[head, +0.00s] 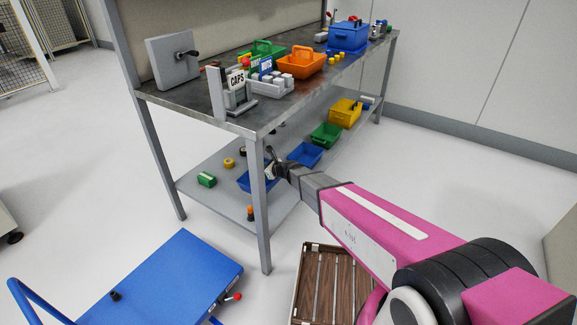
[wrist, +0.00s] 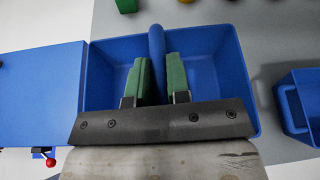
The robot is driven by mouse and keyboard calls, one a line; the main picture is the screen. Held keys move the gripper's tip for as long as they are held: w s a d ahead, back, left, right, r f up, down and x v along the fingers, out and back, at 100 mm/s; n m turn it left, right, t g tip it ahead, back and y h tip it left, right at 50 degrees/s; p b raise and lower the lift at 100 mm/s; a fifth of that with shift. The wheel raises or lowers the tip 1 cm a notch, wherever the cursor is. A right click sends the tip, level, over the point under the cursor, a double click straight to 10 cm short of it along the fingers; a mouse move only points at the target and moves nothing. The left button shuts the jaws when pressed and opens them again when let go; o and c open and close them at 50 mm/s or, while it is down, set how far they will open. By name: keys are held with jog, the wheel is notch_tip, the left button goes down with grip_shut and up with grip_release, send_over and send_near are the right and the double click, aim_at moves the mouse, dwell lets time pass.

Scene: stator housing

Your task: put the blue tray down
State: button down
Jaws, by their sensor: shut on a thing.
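The blue tray (wrist: 215,82) is an open rectangular bin with a blue bar handle across its middle. My gripper (wrist: 157,80) is shut on that handle, with one green finger on each side of it. In the head view the tray (head: 256,184) is at the lower shelf (head: 233,209) of the workbench, near its front end and partly behind a table leg. My gripper (head: 275,168) is above the tray there. The tray looks level and empty. I cannot tell whether its bottom touches the shelf.
A second blue tray (head: 306,153) is close by on the right in the wrist view (wrist: 300,100). Green (head: 326,135) and yellow (head: 345,112) bins stand farther along the shelf. A green-white block (head: 206,180) lies to the left. A blue cart (head: 175,278) and wooden crate (head: 330,280) are nearby.

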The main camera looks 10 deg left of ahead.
jog(key=w+d+f, duration=0.1)
jog(key=d, duration=0.1)
jog(key=w+d+f, duration=0.3)
jog(key=d+f, duration=0.1)
jog(key=d, duration=0.1)
jog(key=shift+w, duration=0.25)
jog(key=shift+f, duration=2)
jog(key=c, duration=1.1)
grip_release()
jog(key=s+d+r+n+g+h, duration=0.2)
jog(key=s+d+r+n+h, duration=0.2)
jog(key=d, duration=1)
jog(key=s+d+r+n+g+h, duration=0.2)
jog(key=s+d+r+n+h, duration=0.2)
jog(key=s+d+r+n, duration=0.4)
jog(key=s+d+r+n+g+h, duration=0.2)
jog(key=s+d+n, duration=0.7)
jog(key=d, duration=1)
jog(key=shift+s+d+r+n+h, duration=0.15)
jog(key=shift+s+r+h, duration=0.2)
jog(key=shift+s+r, duration=0.3)
jog(key=shift+s+d+r+n+h, duration=0.1)
jog(key=shift+s+r+h, duration=0.35)
jog(key=shift+r, duration=0.45)
jog(key=shift+s+d+r+n+h, duration=0.15)
jog(key=shift+s+r+h, duration=0.15)
jog(key=shift+s+r, duration=0.4)
